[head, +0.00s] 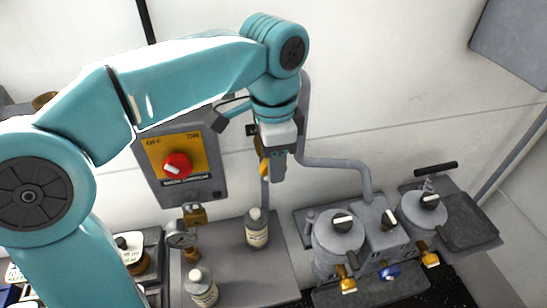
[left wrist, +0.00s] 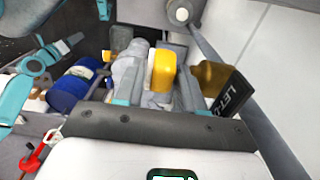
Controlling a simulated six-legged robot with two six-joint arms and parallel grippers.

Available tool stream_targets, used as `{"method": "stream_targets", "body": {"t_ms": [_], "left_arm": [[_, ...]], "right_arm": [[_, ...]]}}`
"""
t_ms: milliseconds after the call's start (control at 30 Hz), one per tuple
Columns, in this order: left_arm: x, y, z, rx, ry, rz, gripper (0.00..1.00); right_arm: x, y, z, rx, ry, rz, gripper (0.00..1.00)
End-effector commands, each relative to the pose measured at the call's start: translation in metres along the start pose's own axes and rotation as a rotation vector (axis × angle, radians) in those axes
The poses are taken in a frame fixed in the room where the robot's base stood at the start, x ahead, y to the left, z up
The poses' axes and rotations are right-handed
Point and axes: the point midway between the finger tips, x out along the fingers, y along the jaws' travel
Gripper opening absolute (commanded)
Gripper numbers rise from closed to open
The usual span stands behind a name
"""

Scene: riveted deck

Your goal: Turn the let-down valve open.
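The let-down valve shows in the left wrist view as a yellow handle (left wrist: 164,72) beside a dark plate (left wrist: 228,96) with the partly visible letters "LET-D". In the head view a sliver of yellow handle (head: 264,167) shows at the left side of my left gripper (head: 278,168), against the wall pipe. My left gripper in the wrist view (left wrist: 157,90) has its grey fingers spread on either side of the yellow handle. The fingers look apart, and contact with the handle is not clear. The valve body is mostly hidden behind the gripper. My right gripper is not in view.
A grey box with a yellow plate and red rotary knob (head: 177,165) hangs left of the gripper. Below are a bottle (head: 256,230), another bottle (head: 202,288), a gauge (head: 180,236) and a brass padlock (head: 195,214). Grey canisters (head: 340,236) with brass and blue fittings stand right.

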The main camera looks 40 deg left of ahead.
Motion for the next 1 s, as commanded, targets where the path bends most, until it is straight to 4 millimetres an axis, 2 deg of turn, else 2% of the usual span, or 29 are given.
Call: {"method": "stream_targets", "body": {"t_ms": [33,100,267,500,700,1000], "left_arm": [[0.0,0.0,0.0,0.0,0.0,0.0,0.21],[0.0,0.0,0.0,0.0,0.0,0.0,0.02],[0.002,0.0,0.001,-0.001,0.02,0.0,0.02],[0.011,-0.001,0.008,-0.006,0.285,-0.003,0.02],[0.009,-0.001,0.011,-0.003,0.45,0.0,0.02],[0.003,0.0,0.011,0.001,0.495,0.001,0.02]], "right_arm": [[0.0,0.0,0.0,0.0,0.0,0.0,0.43],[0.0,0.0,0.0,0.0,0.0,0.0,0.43],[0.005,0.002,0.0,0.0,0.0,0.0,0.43],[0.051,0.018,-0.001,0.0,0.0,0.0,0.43],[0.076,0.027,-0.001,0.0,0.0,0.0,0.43],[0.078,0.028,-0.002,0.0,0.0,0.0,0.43]]}}
